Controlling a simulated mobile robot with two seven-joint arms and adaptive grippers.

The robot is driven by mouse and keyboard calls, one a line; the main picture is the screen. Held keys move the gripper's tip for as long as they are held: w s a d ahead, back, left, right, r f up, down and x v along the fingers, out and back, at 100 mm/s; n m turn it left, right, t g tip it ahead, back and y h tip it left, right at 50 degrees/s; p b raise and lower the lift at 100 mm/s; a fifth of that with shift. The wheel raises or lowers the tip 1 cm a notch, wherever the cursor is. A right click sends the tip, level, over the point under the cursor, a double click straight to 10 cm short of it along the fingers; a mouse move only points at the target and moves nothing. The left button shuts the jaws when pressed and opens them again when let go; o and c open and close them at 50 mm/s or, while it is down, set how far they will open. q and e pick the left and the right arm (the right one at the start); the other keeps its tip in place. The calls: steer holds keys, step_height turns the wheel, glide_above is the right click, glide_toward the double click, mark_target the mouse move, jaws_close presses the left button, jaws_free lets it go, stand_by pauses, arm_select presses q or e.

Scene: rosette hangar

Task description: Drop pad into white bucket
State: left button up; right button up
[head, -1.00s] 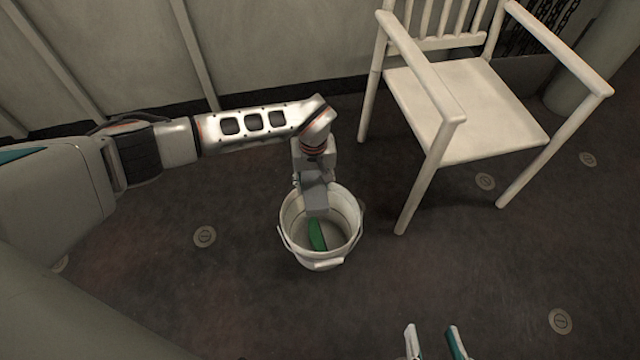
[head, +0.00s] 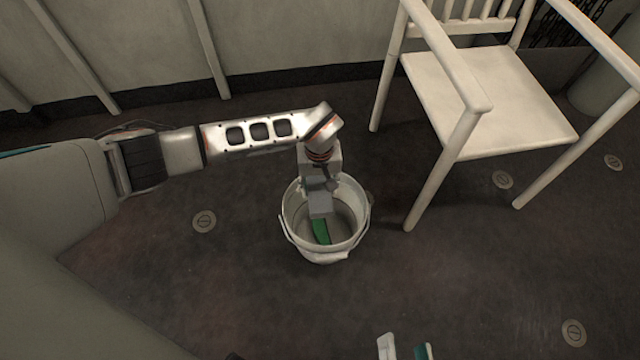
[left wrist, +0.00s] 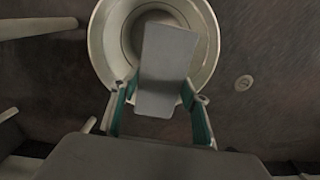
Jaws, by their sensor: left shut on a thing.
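The white bucket (head: 327,256) stands on the floor at the middle of the head view. My left gripper (head: 320,208) reaches down over its mouth. It is shut on the pad, a flat grey rectangular slab (left wrist: 165,70) between teal-lined fingers in the left wrist view. Past the slab, that view shows the bucket's rim (left wrist: 98,42). In the head view a green piece (head: 321,232) shows just below the grey part, within the rim's outline. I cannot tell if it is part of the pad or separate. My right gripper (head: 405,350) shows only fingertips, apart and empty, at the bottom edge.
A white chair (head: 490,95) with armrests stands to the right of the bucket, one front leg close to it. A grey wall (head: 290,40) runs behind. The dark floor (head: 230,290) in front and to the left is clear, with round flush fittings.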

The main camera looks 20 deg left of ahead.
mark_target(319, 188)
arm_select(q)
steer(key=o, duration=1.2)
steer(key=shift+c, duration=0.2)
steer(key=shift+r, duration=0.1)
step_height(319, 188, up, 12)
